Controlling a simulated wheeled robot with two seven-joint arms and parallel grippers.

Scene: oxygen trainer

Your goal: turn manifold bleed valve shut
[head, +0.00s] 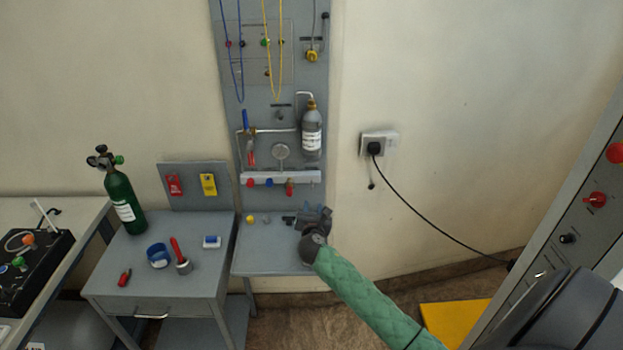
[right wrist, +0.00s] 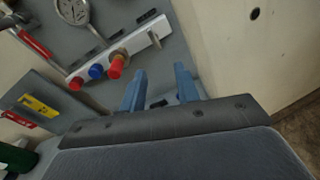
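The manifold (head: 308,177) is a pale horizontal bar low on the grey wall panel, and it also shows in the right wrist view (right wrist: 128,44). Along it sit a red knob (right wrist: 76,83), a blue knob (right wrist: 96,72) and a larger red knob (right wrist: 116,67). A small grey stem (right wrist: 154,39) stands near its right end. I cannot tell for sure which of these is the bleed valve. My right gripper (head: 316,213) is below the bar's right end. In the right wrist view its blue fingers (right wrist: 160,72) are apart with nothing between them. My left gripper is not in view.
A round gauge (head: 281,152) and a grey bottle (head: 312,130) are above the bar. A narrow shelf (head: 270,262) lies below, with small parts on it. A green cylinder (head: 123,204) and tools stand on the side table (head: 190,272). A black cable (head: 430,226) crosses the right wall.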

